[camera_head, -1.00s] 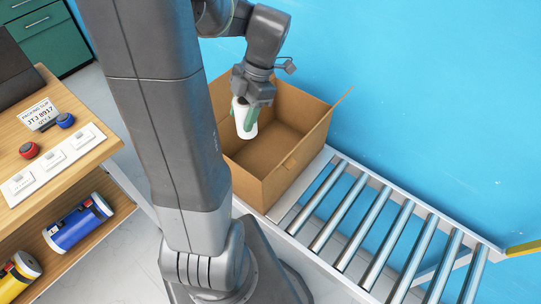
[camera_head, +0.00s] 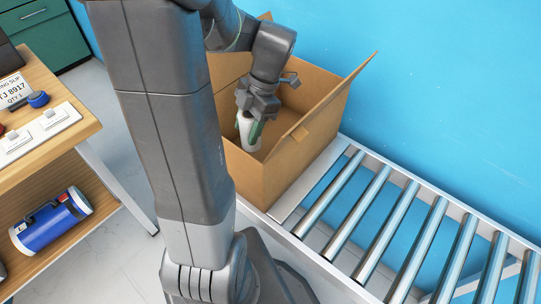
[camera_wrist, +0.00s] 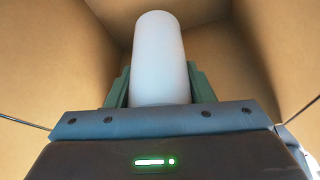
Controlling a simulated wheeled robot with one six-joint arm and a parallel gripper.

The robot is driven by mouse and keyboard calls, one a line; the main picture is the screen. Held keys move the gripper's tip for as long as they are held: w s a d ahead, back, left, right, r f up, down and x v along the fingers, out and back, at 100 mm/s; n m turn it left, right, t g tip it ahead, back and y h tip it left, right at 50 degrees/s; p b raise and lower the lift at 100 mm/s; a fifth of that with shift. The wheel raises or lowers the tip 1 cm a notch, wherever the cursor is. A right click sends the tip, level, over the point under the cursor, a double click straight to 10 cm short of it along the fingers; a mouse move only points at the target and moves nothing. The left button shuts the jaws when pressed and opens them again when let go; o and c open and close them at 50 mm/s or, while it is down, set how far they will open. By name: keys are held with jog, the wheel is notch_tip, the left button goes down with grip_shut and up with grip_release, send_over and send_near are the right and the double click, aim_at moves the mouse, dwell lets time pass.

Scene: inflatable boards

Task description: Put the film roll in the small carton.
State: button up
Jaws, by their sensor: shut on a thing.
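The film roll (camera_head: 248,134) is a white cylinder, held upright or slightly tilted. My gripper (camera_head: 253,125) is shut on it, with green fingers on its sides. The roll is inside the open brown carton (camera_head: 262,185), below the level of its rim. In the wrist view the white roll (camera_wrist: 160,58) stands between the green fingers of my gripper (camera_wrist: 160,88), with the carton's brown walls (camera_wrist: 235,60) around it. I cannot tell whether the roll's lower end touches the carton floor.
The carton stands at the near end of a roller conveyor (camera_head: 400,230), which is empty to the right. A blue wall (camera_head: 430,90) rises behind. At left is a wooden bench (camera_head: 75,95) with white panels (camera_head: 45,130) and a blue roll (camera_head: 50,220) on its lower shelf.

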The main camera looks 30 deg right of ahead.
notch_tip(320, 180, down, 10)
jog(key=shift+r+b, duration=0.1)
jog(key=shift+b, duration=0.45)
jog(key=shift+f, duration=0.3)
jog(key=o, duration=1.1)
jog(key=shift+r, duration=0.15)
jog(key=shift+r, duration=0.25)
jog(key=p+v, duration=0.1)
jog(key=v, duration=1)
jog(key=shift+d+r, duration=0.2)
jog(key=shift+r, duration=0.1)
